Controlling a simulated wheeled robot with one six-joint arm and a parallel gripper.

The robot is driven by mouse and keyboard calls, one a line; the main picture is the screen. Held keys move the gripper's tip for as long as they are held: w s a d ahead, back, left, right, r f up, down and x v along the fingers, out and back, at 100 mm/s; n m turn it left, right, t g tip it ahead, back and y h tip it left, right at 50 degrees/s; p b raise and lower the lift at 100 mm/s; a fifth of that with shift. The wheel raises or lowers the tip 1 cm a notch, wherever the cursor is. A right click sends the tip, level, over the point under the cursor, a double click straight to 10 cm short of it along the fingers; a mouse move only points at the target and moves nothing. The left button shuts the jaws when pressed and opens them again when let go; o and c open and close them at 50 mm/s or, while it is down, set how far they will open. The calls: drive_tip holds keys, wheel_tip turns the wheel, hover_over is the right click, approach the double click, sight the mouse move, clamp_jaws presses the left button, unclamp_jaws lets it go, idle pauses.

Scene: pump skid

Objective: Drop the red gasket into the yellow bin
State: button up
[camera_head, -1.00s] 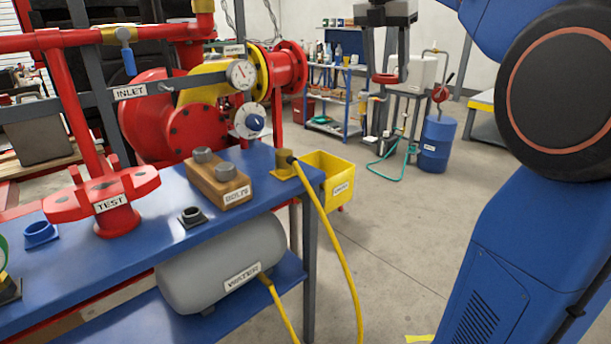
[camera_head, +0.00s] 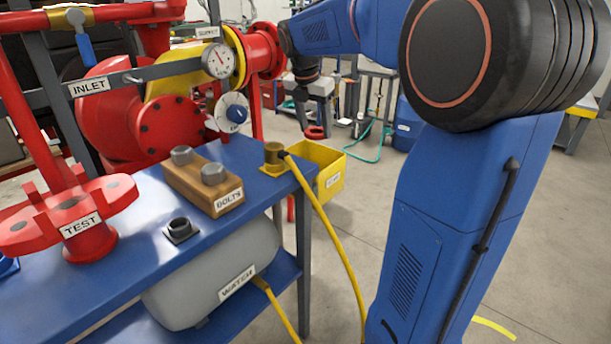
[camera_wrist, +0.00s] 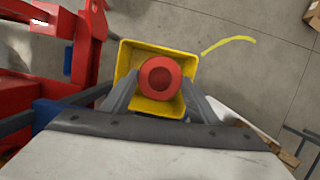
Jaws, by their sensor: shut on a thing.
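The red gasket (camera_wrist: 159,78) is a thick ring, held between the two fingers of my gripper (camera_wrist: 155,90) in the wrist view. In the head view the gasket (camera_head: 315,132) hangs below my gripper (camera_head: 314,115). The yellow bin (camera_head: 330,168) is an open box at the right end of the blue bench. In the wrist view the bin (camera_wrist: 126,60) lies behind the gasket, with the gasket in line with its opening. In the head view my gripper is higher than the bin. The exact height gap cannot be told. The bin's inside is mostly hidden in the head view.
The blue bench (camera_head: 120,275) carries a wooden bolt block (camera_head: 228,208), a red test flange (camera_head: 70,215) and a brass fitting (camera_head: 275,158) with a yellow hose (camera_head: 335,235). Red pump piping (camera_head: 165,125) stands behind. The floor right of the bin is clear.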

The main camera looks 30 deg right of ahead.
drive_tip(key=shift+f, duration=2.8)
drive_tip(key=o, duration=1.1)
drive_tip(key=shift+r, duration=0.1)
drive_tip(key=v, duration=1.7)
drive_tip(key=shift+r, duration=0.15)
